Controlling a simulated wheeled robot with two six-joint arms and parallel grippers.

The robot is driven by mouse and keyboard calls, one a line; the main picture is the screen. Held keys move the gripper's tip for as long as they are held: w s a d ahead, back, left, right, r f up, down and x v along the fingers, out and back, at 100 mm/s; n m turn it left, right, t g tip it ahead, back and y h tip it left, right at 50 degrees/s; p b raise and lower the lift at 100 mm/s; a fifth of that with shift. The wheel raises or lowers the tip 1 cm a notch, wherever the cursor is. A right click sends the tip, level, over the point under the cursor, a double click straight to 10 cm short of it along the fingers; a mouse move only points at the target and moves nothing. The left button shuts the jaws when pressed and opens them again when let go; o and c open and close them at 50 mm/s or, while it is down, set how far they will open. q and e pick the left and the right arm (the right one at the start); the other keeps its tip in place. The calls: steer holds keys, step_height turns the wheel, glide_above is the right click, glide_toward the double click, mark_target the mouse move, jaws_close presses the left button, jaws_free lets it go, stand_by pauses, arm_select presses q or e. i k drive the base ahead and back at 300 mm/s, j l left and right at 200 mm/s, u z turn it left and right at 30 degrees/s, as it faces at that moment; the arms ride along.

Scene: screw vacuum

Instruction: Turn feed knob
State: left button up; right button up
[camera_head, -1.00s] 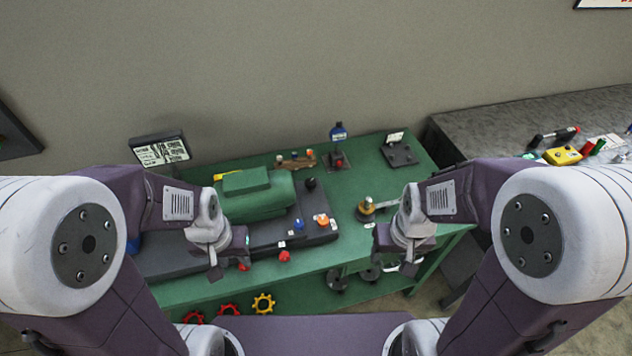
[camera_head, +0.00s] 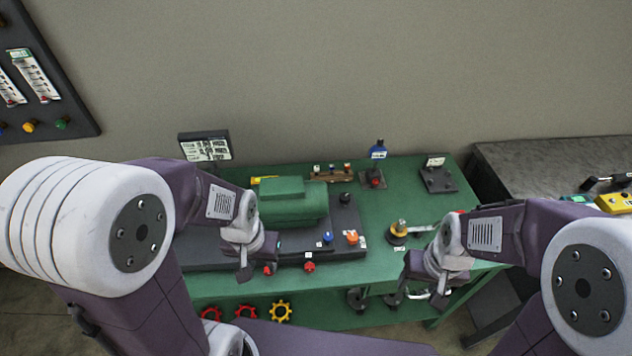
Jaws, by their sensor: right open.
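A green machine (camera_head: 292,203) on a dark base sits on the green bench (camera_head: 400,183). Several small knobs show on its base: a red one (camera_head: 309,267) at the front edge, another red one (camera_head: 268,269) by my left gripper, a blue one (camera_head: 328,238), an orange one (camera_head: 352,237) and a black ball (camera_head: 345,198). Their labels are too small to read, so I cannot tell which is the feed knob. My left gripper (camera_head: 245,273) hangs at the base's front; its jaws are unclear. My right gripper (camera_head: 437,297) is open and empty near the bench's front right edge.
A round part with a yellow top (camera_head: 399,230) stands on the bench left of my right gripper. A sign (camera_head: 205,147), a blue bottle (camera_head: 378,151) and a dark plate (camera_head: 437,178) are further back. A grey table (camera_head: 520,160) is at right.

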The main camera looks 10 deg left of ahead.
mark_target(345, 198)
steer(key=i+l+u, duration=0.15)
steer(key=l, duration=0.25)
steer(key=i+l+u, duration=0.15)
steer(key=l, duration=0.25)
steer(key=l+u, duration=0.15)
steer(key=l, duration=0.25)
